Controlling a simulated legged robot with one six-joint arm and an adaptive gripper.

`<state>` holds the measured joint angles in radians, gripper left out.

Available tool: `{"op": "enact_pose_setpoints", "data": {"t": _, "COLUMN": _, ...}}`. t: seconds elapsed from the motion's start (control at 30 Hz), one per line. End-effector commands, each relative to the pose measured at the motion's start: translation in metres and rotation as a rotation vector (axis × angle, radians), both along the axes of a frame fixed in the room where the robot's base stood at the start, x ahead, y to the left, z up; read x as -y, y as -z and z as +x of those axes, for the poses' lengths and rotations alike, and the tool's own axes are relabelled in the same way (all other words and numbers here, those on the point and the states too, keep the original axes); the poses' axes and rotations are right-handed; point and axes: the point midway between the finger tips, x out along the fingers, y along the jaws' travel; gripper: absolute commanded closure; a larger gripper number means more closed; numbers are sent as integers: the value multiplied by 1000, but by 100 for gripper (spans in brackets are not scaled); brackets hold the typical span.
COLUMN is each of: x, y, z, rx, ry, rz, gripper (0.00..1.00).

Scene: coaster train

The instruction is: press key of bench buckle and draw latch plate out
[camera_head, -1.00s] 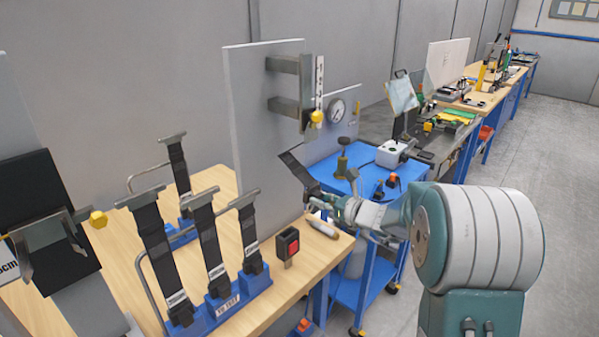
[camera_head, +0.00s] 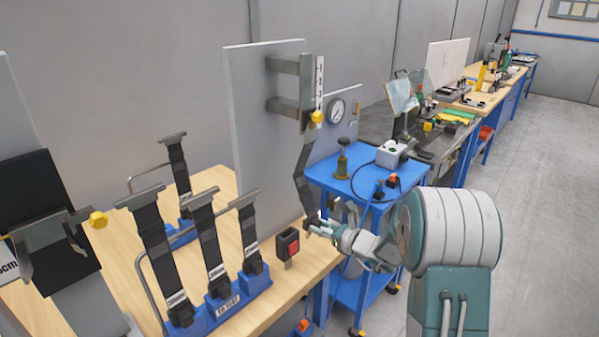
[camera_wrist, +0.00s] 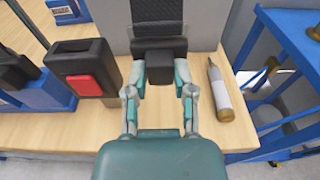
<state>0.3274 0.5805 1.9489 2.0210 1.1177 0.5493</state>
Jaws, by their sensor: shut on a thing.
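The bench buckle (camera_head: 287,243) is a black block with a red key on its front, standing upright near the bench's front edge. In the wrist view the buckle (camera_wrist: 96,55) is left of my gripper, apart from it, with its red key (camera_wrist: 84,86) facing me. My gripper (camera_head: 317,223) is shut on a dark block at the lower end of a black webbing strap (camera_head: 303,180). In the wrist view this block (camera_wrist: 156,56) sits between the fingertips of my gripper (camera_wrist: 160,76). I cannot make out a latch plate's metal tongue; the fingers and block hide that area.
A grey upright panel (camera_head: 255,130) with a metal bracket stands behind. A blue rack (camera_head: 238,295) with several strapped buckles is at left. A pale cylindrical tool (camera_wrist: 220,90) lies right of my gripper. A blue trolley (camera_head: 365,185) stands to the right.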

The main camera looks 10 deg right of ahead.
Motion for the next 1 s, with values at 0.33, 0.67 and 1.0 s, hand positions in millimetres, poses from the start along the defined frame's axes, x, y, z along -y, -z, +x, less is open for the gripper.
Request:
{"op": "enact_pose_setpoints", "data": {"t": 0.33, "x": 0, "y": 11, "z": 0, "rx": 0, "ry": 0, "rz": 0, "gripper": 27}}
{"op": "enact_pose_setpoints", "data": {"t": 0.67, "x": 4, "y": 10, "z": -4, "rx": -1, "ry": 1, "rz": 0, "gripper": 27}}
{"op": "enact_pose_setpoints", "data": {"t": 1.0, "x": 43, "y": 1, "z": -56, "rx": -1, "ry": 5, "rz": 1, "gripper": 27}}
